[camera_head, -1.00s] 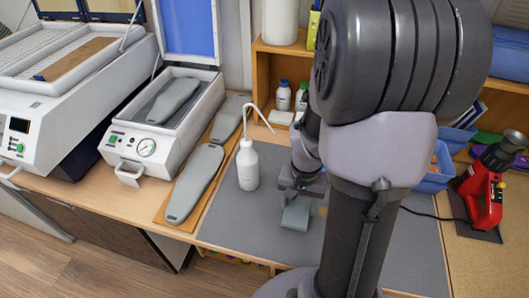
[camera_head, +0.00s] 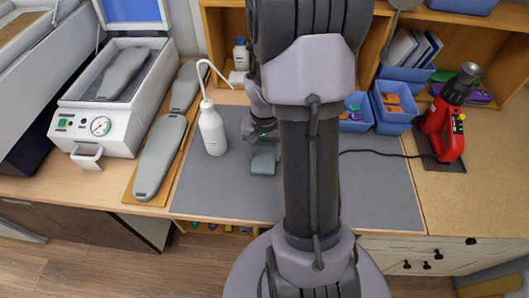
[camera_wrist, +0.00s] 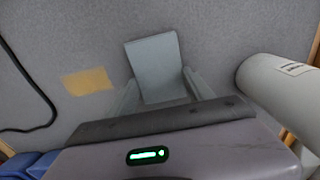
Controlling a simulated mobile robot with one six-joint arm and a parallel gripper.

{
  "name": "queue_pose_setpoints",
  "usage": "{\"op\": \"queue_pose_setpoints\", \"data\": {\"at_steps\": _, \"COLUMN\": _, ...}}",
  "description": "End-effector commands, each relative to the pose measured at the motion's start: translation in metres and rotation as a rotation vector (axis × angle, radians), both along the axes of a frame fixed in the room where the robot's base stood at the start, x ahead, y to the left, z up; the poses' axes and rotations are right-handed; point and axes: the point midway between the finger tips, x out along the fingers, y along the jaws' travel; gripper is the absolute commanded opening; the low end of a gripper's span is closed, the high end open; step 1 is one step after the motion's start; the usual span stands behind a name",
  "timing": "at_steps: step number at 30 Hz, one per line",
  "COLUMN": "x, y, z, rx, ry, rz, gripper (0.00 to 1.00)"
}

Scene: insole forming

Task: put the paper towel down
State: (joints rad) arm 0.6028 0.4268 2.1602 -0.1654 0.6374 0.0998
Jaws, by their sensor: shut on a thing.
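The paper towel (camera_head: 263,162) is a folded blue-grey piece over the grey work mat (camera_head: 220,190), just right of the white wash bottle. My gripper (camera_head: 263,146) is shut on it from above, partly hidden behind my arm. In the wrist view the towel (camera_wrist: 153,58) sticks out flat from between the two fingers of my gripper (camera_wrist: 160,82). I cannot tell whether its lower edge touches the mat.
The white wash bottle (camera_head: 212,130) stands close left of the towel. A tan patch (camera_wrist: 88,81) lies on the mat in the wrist view. Grey insoles (camera_head: 161,158) lie farther left. A red tool (camera_head: 447,125) stands right. The front of the mat is bare.

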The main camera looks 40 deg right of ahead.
Motion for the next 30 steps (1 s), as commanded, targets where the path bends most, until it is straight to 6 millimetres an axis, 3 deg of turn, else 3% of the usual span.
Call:
{"op": "queue_pose_setpoints", "data": {"at_steps": 1, "x": -0.001, "y": 0.001, "z": -0.004, "rx": 0.003, "ry": 0.004, "rz": 0.000, "gripper": 0.66}}
{"op": "queue_pose_setpoints", "data": {"at_steps": 3, "x": -0.002, "y": 0.001, "z": -0.004, "rx": 0.003, "ry": 0.005, "rz": 0.000, "gripper": 0.80}}
{"op": "queue_pose_setpoints", "data": {"at_steps": 4, "x": -0.002, "y": 0.001, "z": -0.004, "rx": 0.004, "ry": 0.006, "rz": 0.000, "gripper": 0.82}}
{"op": "queue_pose_setpoints", "data": {"at_steps": 11, "x": -0.003, "y": 0.002, "z": 0.000, "rx": 0.006, "ry": 0.009, "rz": 0.001, "gripper": 0.82}}
{"op": "queue_pose_setpoints", "data": {"at_steps": 14, "x": -0.002, "y": 0.001, "z": 0.021, "rx": 0.003, "ry": 0.005, "rz": 0.001, "gripper": 0.82}}
{"op": "queue_pose_setpoints", "data": {"at_steps": 22, "x": -0.002, "y": 0.001, "z": 0.099, "rx": 0.002, "ry": 0.003, "rz": 0.001, "gripper": 0.82}}
{"op": "queue_pose_setpoints", "data": {"at_steps": 25, "x": -0.001, "y": 0.001, "z": 0.116, "rx": 0.002, "ry": 0.003, "rz": 0.000, "gripper": 0.82}}
{"op": "queue_pose_setpoints", "data": {"at_steps": 30, "x": -0.002, "y": 0.001, "z": 0.125, "rx": 0.003, "ry": 0.004, "rz": 0.001, "gripper": 0.82}}
